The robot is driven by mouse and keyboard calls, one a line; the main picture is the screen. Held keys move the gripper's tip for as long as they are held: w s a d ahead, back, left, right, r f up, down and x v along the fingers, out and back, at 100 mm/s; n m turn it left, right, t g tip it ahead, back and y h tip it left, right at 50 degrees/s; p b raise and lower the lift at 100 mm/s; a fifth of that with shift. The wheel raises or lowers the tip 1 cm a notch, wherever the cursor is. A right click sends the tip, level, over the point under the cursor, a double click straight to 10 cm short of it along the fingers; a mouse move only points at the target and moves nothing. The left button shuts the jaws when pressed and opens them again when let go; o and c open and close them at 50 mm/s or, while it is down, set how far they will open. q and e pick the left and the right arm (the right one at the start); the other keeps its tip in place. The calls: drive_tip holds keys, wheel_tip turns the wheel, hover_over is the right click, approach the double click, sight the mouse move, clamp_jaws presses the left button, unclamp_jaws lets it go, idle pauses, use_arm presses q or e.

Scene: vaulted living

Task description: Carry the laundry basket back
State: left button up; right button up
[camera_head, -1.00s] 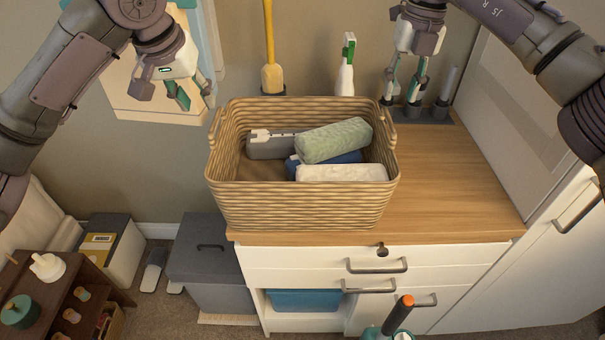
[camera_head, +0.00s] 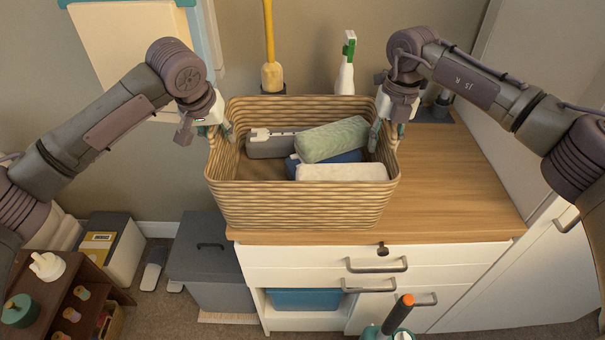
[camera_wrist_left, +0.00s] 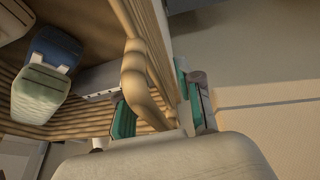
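The woven laundry basket (camera_head: 300,206) stands upright on the wooden top of a white cabinet. It holds a green rolled towel (camera_head: 332,139), a white roll (camera_head: 342,172), a blue item (camera_head: 352,157) and a grey case (camera_head: 270,147). My left gripper (camera_head: 219,131) is at the basket's left handle. In the left wrist view its open fingers (camera_wrist_left: 155,105) stand on both sides of the handle (camera_wrist_left: 134,75), with gaps visible. My right gripper (camera_head: 388,134) is at the right handle, its fingers apart, one inside the rim and one outside; the handle is partly hidden.
The cabinet top (camera_head: 455,180) is bare to the basket's right. A yellow brush (camera_head: 271,75) and a spray bottle (camera_head: 345,75) stand behind the basket. A grey bin (camera_head: 208,255) and a small shelf (camera_head: 75,290) are at lower left. A tall white cabinet (camera_head: 530,130) borders the right.

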sight(389, 122)
use_arm(q)
clamp_jaws()
use_arm(e)
clamp_jaws()
use_arm(q)
drive_tip(key=shift+w+r, duration=0.1)
drive_tip(key=shift+r, duration=0.1)
use_arm(e)
drive_tip(key=shift+w+r, duration=0.1)
drive_tip(key=shift+r, duration=0.05)
